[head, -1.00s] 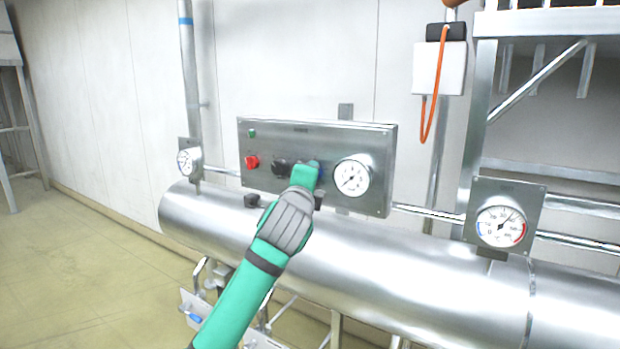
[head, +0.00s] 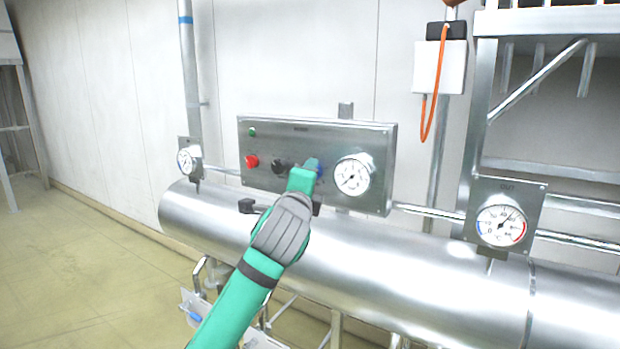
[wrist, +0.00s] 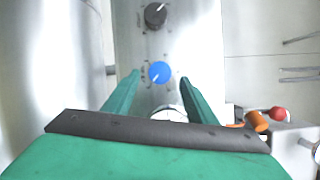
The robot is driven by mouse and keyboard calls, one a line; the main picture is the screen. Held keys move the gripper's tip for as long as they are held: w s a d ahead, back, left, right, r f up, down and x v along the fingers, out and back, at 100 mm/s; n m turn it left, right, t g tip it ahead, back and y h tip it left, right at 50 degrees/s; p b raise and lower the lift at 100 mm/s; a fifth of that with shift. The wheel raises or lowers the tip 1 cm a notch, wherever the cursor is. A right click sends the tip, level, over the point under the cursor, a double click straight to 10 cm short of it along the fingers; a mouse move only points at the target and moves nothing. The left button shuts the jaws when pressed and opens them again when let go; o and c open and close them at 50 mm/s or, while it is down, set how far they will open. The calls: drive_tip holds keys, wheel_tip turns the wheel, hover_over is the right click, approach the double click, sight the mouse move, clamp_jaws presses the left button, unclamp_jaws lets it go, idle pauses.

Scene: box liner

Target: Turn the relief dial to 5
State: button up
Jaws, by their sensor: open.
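A blue dial (wrist: 160,72) with a white pointer line sits on the steel panel (head: 225,150). In the wrist view the line points to the lower left; the scale markings around it are too small to read. A dark dial (wrist: 155,15) with a white line is beyond it and also shows in the head view (head: 279,167). I cannot read which label belongs to which dial. My gripper (wrist: 160,76) is open, with one green finger on each side of the blue dial and a visible gap to each. In the head view my gripper (head: 305,176) partly hides the blue dial (head: 319,168).
The panel also carries a red button (head: 251,161), a green light (head: 252,133) and a white gauge (head: 353,175) right of my gripper. A large steel pipe (head: 400,265) runs below. A side gauge (head: 501,225) stands at the right.

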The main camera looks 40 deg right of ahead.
drive_tip(key=v, duration=0.8)
drive_tip(key=shift+f, duration=0.15)
drive_tip(key=w+a+f+n+t, duration=0.1)
drive_tip(key=a+f+n+t, duration=0.1)
drive_tip(key=a+f+n, duration=0.5)
drive_tip(key=w+a+f+n+t, duration=0.15)
drive_tip(key=f+n, duration=0.35)
drive_tip(key=f, duration=0.6)
drive_tip(key=s+a+f+n+t+y, duration=0.1)
drive_tip(key=s+a+f+n+y, duration=0.3)
drive_tip(key=f, duration=0.6)
drive_tip(key=s+a+f+n+t+y, duration=0.15)
drive_tip(key=s+a+f+n, duration=0.25)
drive_tip(key=a+f+n, duration=0.4)
drive_tip(key=s+a+f+n+g+y, duration=0.1)
drive_tip(key=s+a+f+n+y, duration=0.2)
drive_tip(key=s+f, duration=0.45)
drive_tip(key=s+a+f+n+g+y, duration=0.1)
drive_tip(key=s+a+f+y, duration=0.2)
drive_tip(key=s+a+f, duration=0.5)
drive_tip(key=s+a, duration=0.2)
drive_tip(key=s, duration=0.7)
drive_tip(key=s+a+f+n+g+y, duration=0.1)
drive_tip(key=s+a, duration=0.2)
drive_tip(key=s, duration=0.6)
drive_tip(key=shift+s+n, duration=0.3)
